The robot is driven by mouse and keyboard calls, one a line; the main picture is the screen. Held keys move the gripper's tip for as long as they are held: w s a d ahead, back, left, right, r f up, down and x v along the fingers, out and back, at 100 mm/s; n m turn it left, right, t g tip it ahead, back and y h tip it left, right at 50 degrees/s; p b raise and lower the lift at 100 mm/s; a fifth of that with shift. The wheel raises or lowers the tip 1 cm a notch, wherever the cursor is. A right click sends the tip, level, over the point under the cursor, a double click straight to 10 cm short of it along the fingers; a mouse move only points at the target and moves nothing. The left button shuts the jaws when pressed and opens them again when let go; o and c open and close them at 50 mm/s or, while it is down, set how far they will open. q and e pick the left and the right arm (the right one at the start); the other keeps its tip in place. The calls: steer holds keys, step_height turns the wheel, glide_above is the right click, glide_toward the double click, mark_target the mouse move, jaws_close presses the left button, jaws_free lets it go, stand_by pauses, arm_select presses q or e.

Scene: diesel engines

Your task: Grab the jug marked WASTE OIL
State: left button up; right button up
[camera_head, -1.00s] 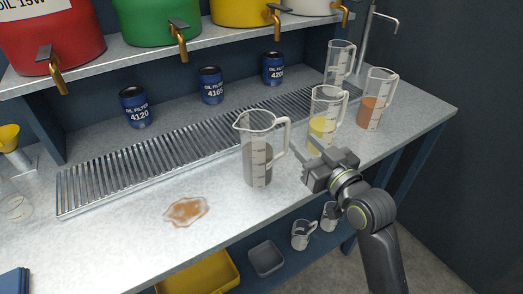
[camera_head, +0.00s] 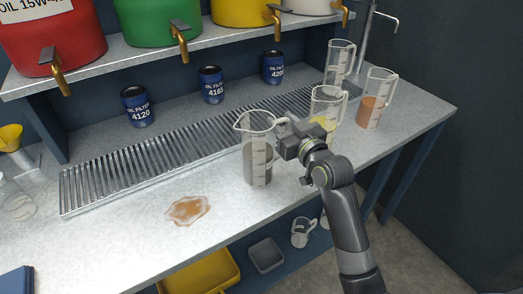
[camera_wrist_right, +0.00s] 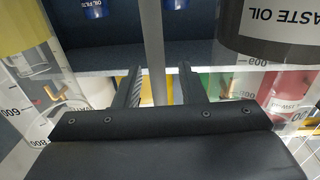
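The clear jug with dark grey liquid (camera_head: 258,165) stands upright on the bench beside the drip grate. In the right wrist view, which is upside down, a dark jug at the upper right bears a label partly reading "ASTE OIL" (camera_wrist_right: 280,22). My right gripper (camera_head: 285,133) is at this jug's handle side. In the wrist view its two fingers (camera_wrist_right: 158,88) are apart, with a pale upright bar (camera_wrist_right: 154,45), apparently the handle, between them; contact cannot be told. My left gripper is not in view.
A jug with yellow liquid (camera_head: 321,119) stands close behind my right gripper. A jug with orange-brown liquid (camera_head: 371,112) and a clear jug (camera_head: 339,62) stand farther right. A brown spill (camera_head: 188,210) lies on the bench front. Oil filters stand at the back.

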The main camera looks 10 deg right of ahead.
jaws_close()
steer(key=shift+r, duration=0.25)
stand_by(0.4)
